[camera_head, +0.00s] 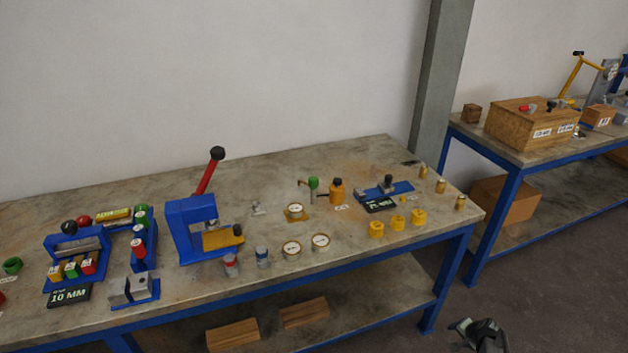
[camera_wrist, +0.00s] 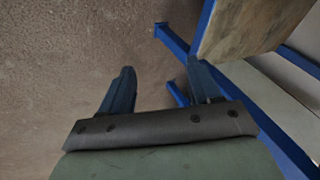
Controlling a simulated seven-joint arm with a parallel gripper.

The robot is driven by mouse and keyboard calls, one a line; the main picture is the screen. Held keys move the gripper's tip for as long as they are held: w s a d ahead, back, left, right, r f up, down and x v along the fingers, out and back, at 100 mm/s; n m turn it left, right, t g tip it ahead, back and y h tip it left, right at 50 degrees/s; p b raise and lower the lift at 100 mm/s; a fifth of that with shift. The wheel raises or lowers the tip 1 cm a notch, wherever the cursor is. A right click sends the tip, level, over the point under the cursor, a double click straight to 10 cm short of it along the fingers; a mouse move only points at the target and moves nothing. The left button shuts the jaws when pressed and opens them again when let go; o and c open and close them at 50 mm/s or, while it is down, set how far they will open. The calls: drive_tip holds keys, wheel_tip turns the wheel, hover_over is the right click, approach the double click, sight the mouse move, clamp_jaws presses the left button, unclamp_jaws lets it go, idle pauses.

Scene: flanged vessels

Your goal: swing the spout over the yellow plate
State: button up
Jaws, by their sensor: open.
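A small orange vessel (camera_head: 337,191) stands on the right half of the workbench. A thin arm with a green part (camera_head: 313,184) reaches left from it and looks like the spout; details are too small to tell. A yellow plate (camera_head: 286,216) lies on the bench left of and nearer than the vessel, with a round white-faced piece on it. The spout's end appears above and beyond the plate, not over it. My gripper (camera_head: 478,332) is low at the bottom right, off the bench's front corner. In the wrist view my gripper (camera_wrist: 160,88) is open and empty above the floor.
A blue press with a red lever (camera_head: 208,175) stands left of the plate. Two round white-faced pieces (camera_head: 306,246), several yellow cups (camera_head: 397,222) and a blue fixture (camera_head: 388,190) are close by. The bench edge (camera_wrist: 205,45) is near my right finger.

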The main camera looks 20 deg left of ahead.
drive_tip(key=w+d+r+m+t+h, duration=0.1)
drive_tip(key=w+d+r+m+t, duration=0.2)
drive_tip(key=w+r, duration=0.95)
drive_tip(key=w+d+r+m+t, duration=0.1)
drive_tip(key=w+d+r+t, duration=0.35)
drive_tip(key=w+r, duration=0.75)
drive_tip(key=w+a+r+n+t+y, duration=0.1)
drive_tip(key=w+a+r, duration=0.1)
drive_tip(key=w+r, duration=0.45)
drive_tip(key=w+a+r+n, duration=0.1)
drive_tip(key=w+a+r, duration=0.2)
drive_tip(key=w+r, duration=0.35)
drive_tip(key=w+a+r+n+g+y, duration=0.15)
drive_tip(key=a+r+n, duration=0.4)
drive_tip(key=a, duration=0.65)
drive_tip(key=n+g, duration=1.2)
drive_tip(key=n, duration=0.8)
approach(314, 179)
drive_tip(key=x, duration=1)
drive_tip(key=shift+a+f, duration=0.15)
